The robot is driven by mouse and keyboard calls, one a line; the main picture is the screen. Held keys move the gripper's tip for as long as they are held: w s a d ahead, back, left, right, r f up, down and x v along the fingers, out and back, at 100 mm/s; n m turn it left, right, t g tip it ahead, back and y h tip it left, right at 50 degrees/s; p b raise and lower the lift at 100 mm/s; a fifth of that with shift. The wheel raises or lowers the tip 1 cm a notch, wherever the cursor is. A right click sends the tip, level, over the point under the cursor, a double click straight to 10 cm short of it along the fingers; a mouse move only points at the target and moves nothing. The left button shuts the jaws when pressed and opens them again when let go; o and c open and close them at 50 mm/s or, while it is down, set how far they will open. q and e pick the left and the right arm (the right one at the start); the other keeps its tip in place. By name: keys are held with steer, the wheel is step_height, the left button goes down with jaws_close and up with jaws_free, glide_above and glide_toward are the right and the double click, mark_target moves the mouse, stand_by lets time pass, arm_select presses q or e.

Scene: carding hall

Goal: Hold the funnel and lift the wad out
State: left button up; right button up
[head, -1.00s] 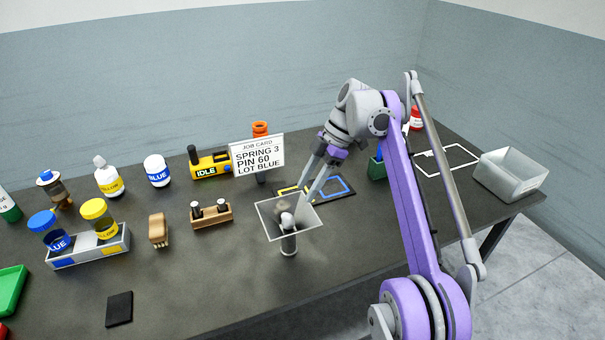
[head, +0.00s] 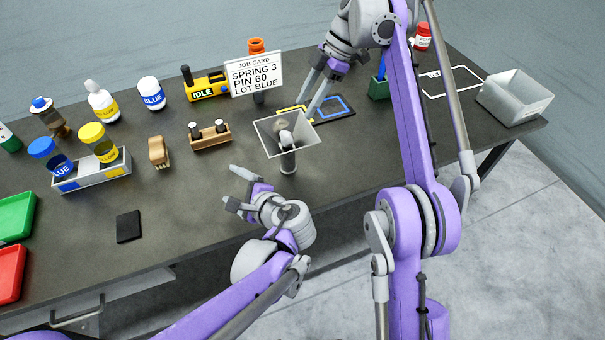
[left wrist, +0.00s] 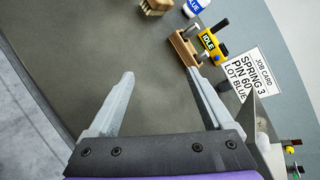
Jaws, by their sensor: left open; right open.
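The funnel (head: 267,136) is a pale square hopper with a dark, narrow stem, standing upright near the front middle of the table. A small grey-white lump, seemingly the wad (head: 286,137), shows in its mouth; how deep it sits is unclear. My right gripper (head: 308,104) is open, pointing down at the funnel's far right rim; I cannot tell if the tips touch. My left gripper (head: 231,187) is open and empty, left of and nearer than the funnel. In the left wrist view its fingers (left wrist: 168,95) are spread over bare table.
The job card (head: 255,75) stands behind the funnel. A wooden pin block (head: 211,143), a brush (head: 158,152) and a black pad (head: 128,226) lie to the left. Table between left gripper and funnel is clear.

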mark_target(282, 148)
arm_select(q)
steer(key=w+d+f+m+t, duration=0.1)
steer(key=d+m, duration=0.3)
steer(key=d, duration=0.1)
steer(key=w+d+f+m+t, duration=0.1)
steer(key=d+m+t, duration=0.1)
steer(key=d+m, duration=0.2)
steer(key=w+d+f+m+t, duration=0.1)
steer(key=w+d+m+t, duration=0.1)
steer(key=d+m, duration=0.2)
steer(key=shift+d, duration=1.05)
steer(key=shift+w+d+m+t, duration=0.3)
steer(key=shift+d+m, duration=0.1)
steer(key=shift+d, duration=0.1)
steer(key=shift+h, duration=0.3)
steer(key=x, duration=1)
steer(key=shift+w+a+r, duration=0.1)
steer(key=shift+w, duration=0.15)
jaws_close()
